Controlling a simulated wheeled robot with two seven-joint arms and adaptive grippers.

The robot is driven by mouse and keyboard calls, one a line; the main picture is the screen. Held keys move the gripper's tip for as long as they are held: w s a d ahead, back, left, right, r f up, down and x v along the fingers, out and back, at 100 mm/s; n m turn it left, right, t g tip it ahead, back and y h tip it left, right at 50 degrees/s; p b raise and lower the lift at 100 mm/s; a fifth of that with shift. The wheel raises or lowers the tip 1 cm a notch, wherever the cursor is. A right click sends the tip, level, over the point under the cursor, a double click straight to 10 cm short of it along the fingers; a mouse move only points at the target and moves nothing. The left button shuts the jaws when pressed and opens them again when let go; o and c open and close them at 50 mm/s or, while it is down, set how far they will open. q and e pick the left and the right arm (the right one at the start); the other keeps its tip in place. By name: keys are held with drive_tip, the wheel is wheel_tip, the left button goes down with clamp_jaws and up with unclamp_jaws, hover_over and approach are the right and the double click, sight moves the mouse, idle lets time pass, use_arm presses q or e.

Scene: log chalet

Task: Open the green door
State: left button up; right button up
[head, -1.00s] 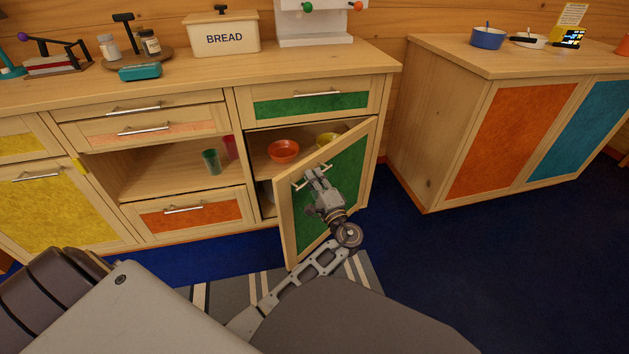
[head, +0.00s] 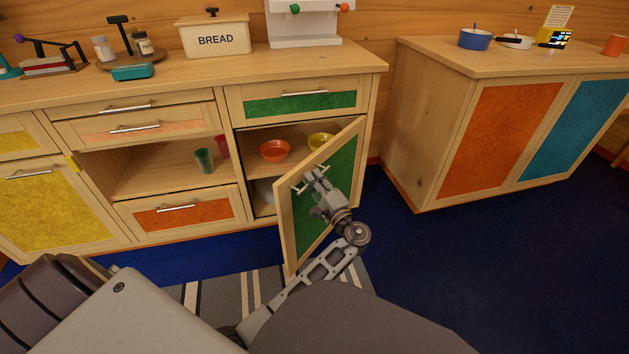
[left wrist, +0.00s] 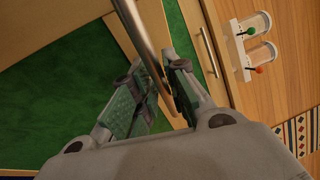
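The green door (head: 341,165) of the lower cabinet stands partly open, swung out toward me with its hinge side on the right. Its metal bar handle (head: 311,179) is near the top of its free edge. My left gripper (head: 312,177) is at this handle. In the left wrist view the handle bar (left wrist: 146,40) passes between the two fingers of my left gripper (left wrist: 163,85), which are closed around it. The lower part of the bar is partly hidden by the fingers. My right gripper is not in view.
Behind the door, the open shelf holds an orange bowl (head: 275,150) and a yellow bowl (head: 320,141). A green-fronted drawer (head: 300,103) is shut above. A second cabinet (head: 420,125) stands to the right, with clear blue floor (head: 470,260) before it. A striped rug (head: 235,300) lies below.

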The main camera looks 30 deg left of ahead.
use_arm(q)
drive_tip(key=shift+o, duration=1.1)
drive_tip(key=shift+r, duration=0.15)
